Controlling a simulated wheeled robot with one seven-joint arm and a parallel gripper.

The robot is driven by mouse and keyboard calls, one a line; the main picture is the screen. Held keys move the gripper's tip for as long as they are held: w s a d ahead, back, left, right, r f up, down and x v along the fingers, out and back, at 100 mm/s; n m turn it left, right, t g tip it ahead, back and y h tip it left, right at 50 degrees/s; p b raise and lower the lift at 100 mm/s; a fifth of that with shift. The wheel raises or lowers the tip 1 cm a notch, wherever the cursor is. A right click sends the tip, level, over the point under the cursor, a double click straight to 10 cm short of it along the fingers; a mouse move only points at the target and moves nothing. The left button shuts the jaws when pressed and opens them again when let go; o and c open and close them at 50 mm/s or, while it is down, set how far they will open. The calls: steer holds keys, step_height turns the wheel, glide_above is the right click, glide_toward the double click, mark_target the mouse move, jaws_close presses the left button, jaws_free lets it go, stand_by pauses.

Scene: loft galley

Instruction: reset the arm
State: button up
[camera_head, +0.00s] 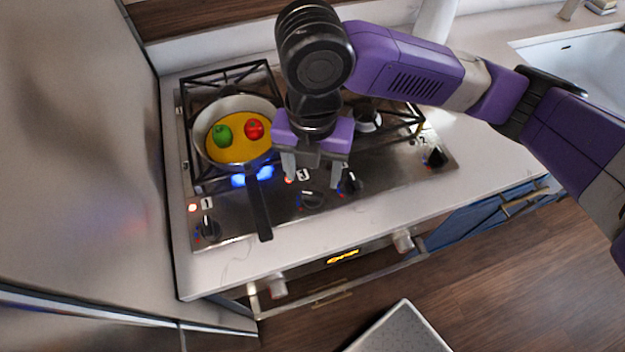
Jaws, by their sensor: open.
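My gripper (312,176) hangs at the end of my purple and grey arm, above the front of the stove. Its two fingers point down and stand apart, with nothing seen between them. They are near the control knobs, to the right of the pan. The arm reaches in from the right side of the picture and hides part of the cooktop behind it.
A pan (199,137) with yellow contents, a green vegetable (222,135) and a red one (253,130) sits on the cooktop (240,215). Blue flame (250,177) shows beneath it. Its handle (259,208) points forward. A sink (585,65) is at right. A tall panel (80,150) stands left.

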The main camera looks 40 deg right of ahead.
steer(key=shift+r, duration=0.65)
